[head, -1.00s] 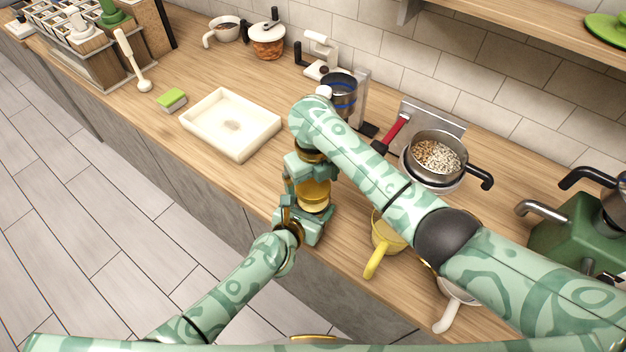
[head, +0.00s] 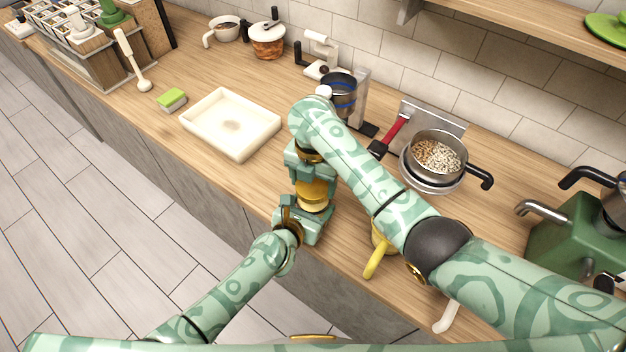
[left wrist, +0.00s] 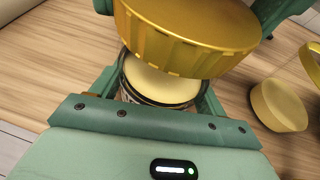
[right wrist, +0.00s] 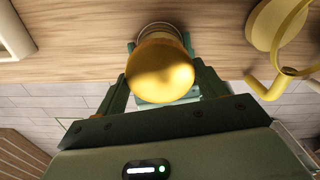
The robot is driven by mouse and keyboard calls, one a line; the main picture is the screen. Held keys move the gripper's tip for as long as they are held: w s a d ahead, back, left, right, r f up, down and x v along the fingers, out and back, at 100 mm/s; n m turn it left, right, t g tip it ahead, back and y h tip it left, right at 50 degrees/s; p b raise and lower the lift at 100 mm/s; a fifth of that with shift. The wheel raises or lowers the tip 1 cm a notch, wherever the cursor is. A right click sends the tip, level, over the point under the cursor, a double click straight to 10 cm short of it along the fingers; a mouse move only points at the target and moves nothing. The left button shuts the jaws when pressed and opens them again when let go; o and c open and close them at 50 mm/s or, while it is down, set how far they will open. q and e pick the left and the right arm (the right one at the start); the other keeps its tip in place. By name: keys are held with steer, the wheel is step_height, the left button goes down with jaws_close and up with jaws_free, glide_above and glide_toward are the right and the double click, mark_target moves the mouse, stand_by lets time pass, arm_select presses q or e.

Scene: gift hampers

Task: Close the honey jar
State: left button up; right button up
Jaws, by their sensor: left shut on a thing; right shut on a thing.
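The honey jar (left wrist: 160,86) is upright between the fingers of my left gripper (head: 305,226). In the left wrist view its dark rim and pale yellow content show, so its mouth is uncovered on the near side. The gold lid (left wrist: 190,38) is over the jar, with its ribbed edge above the rim; it also shows in the head view (head: 313,194) and the right wrist view (right wrist: 160,70). My right gripper (head: 311,178) is shut on the lid from above. Whether the lid touches the rim on the far side is hidden.
A yellow mug (head: 376,262) stands close to the right of the jar, partly under my right arm. A white tray (head: 232,154) lies to the left, with a green sponge (head: 172,99) beyond. A pot of grains (head: 437,156) is at the back right. The counter's front edge is close.

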steer(key=m, duration=0.5)
steer(key=shift+a+m, duration=0.1)
steer(key=shift+m, duration=0.3)
steer(key=m, duration=0.2)
steer(key=shift+m, duration=0.3)
steer(key=o, duration=1.1)
steer(key=shift+r, duration=0.1)
steer(key=shift+r, duration=2.15)
steer(key=shift+c, duration=0.2)
